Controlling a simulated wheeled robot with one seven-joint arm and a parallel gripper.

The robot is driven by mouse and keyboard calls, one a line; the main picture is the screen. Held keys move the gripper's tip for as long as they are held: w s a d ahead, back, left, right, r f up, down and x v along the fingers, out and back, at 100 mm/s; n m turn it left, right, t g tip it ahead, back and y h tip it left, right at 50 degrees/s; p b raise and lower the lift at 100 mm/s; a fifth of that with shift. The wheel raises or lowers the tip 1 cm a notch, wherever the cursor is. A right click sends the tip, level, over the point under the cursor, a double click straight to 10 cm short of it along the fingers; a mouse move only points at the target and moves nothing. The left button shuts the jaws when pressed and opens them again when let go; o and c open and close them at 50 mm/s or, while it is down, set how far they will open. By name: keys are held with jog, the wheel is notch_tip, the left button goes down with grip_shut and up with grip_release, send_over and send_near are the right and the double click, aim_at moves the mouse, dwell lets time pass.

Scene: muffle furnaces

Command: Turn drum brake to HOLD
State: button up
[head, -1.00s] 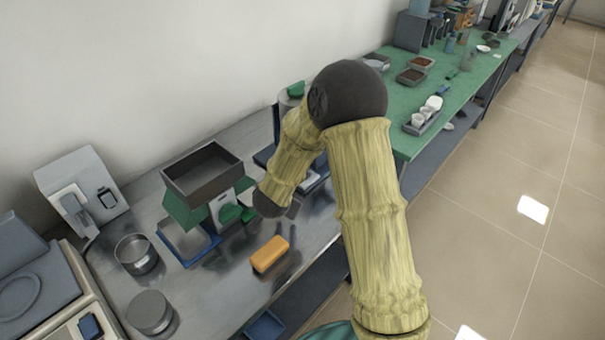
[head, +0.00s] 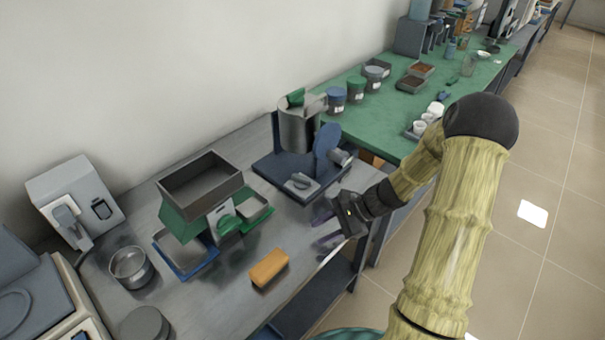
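A machine with a steel drum (head: 297,128) stands on a dark blue base (head: 268,168) at the back right of the steel bench. A blue upright disc or paddle (head: 326,143) and a short grey cylinder (head: 341,157) are on its right side. A small grey lever-like part (head: 301,183) sits on the front of the base. I cannot tell which part is the brake, and no HOLD mark is readable. My gripper (head: 323,228) is over the bench's front edge, to the front right of the machine and apart from it. Its two purplish fingers are spread with nothing visible between them.
An orange block (head: 269,268) lies on the bench. A dark hopper tray on a green stand (head: 201,184), a metal beaker (head: 131,267) and a grey instrument (head: 75,202) are to the left. The green table (head: 385,128) behind holds jars and trays.

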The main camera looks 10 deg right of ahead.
aim_at(303, 178)
jog(key=w+d+m+t+y, duration=0.1)
jog(key=w+d+m+t, duration=0.2)
jog(key=w+d+m+t+y, duration=0.2)
jog(key=w+d+m+t, duration=0.1)
jog(key=w, duration=0.1)
jog(key=shift+d+f+m+y, duration=0.2)
jog(key=shift+d+m+y, duration=0.1)
jog(key=shift+d, duration=0.1)
jog(key=d+m+t, duration=0.1)
jog(key=w+d+m+t, duration=0.1)
jog(key=d+t, duration=0.1)
jog(key=d+m+t, duration=0.1)
jog(key=d, duration=0.1)
jog(key=shift+w+d+r+m+t, duration=0.1)
jog(key=shift+w+d+m+t, duration=0.2)
jog(key=shift+w+m, duration=0.1)
jog(key=shift+a, duration=0.1)
jog(key=p+x, duration=0.1)
jog(key=x, duration=1.6)
jog(key=shift+w+a, duration=0.15)
jog(key=shift+a, duration=0.15)
grip_shut()
